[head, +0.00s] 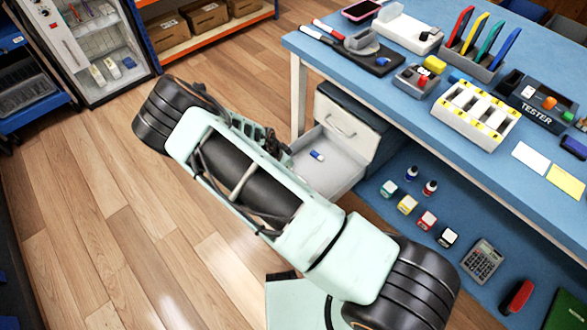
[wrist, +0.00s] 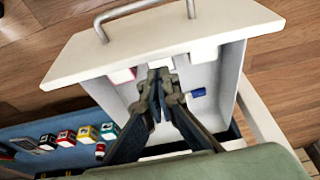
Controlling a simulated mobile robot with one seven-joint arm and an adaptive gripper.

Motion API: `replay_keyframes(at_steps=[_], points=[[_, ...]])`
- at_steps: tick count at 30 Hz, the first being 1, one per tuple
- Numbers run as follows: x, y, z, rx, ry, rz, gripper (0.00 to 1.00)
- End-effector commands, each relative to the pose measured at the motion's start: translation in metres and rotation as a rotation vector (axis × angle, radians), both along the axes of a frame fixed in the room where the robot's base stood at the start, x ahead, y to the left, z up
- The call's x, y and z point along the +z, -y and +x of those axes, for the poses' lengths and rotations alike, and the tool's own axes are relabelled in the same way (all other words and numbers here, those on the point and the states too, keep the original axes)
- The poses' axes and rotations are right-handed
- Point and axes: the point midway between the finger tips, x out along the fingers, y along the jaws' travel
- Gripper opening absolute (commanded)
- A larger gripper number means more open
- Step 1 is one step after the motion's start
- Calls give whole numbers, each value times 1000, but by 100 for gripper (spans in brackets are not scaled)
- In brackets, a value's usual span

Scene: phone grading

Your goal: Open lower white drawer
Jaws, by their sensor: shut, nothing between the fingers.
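The white drawer unit stands under the left end of the blue table. Its upper drawer (head: 343,127) is closed, with a metal handle on its front. The lower white drawer (head: 335,176) is pulled out below it, showing its inside. In the wrist view the open drawer (wrist: 235,55) has its front panel (wrist: 160,42) and bar handle (wrist: 100,27) at the top. My gripper (wrist: 160,72) is shut and empty, over the drawer's inside, behind the front panel and apart from the handle. In the head view my arm hides the drawer front and most of my gripper.
A blue-and-white item (head: 317,155) lies in the open drawer; the wrist view also shows pinkish (wrist: 122,75) and white items there. Small coloured boxes (head: 407,205) and a calculator (head: 482,260) sit on the lower blue shelf. The wooden floor at left is clear.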

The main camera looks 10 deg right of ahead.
Motion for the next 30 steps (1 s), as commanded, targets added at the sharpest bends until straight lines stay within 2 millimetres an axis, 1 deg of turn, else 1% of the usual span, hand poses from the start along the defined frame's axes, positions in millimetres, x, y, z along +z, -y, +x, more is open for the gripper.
replay_keyframes(at_steps=[7, 10, 14, 17, 18, 21, 27, 30], points=[[0, 1, 1, -1, 0, 0, 0], [-1, 5, 3, -2, 1, 0, 0], [-3, 18, 12, -3, 2, 1, 0], [-3, 33, 22, -3, 3, 2, 0], [15, 24, 18, 7, 3, 3, 0], [40, 18, 13, 5, 3, 1, 0], [76, 8, 5, 4, 3, 1, 0], [86, 5, 2, 4, 0, 0, 0]])
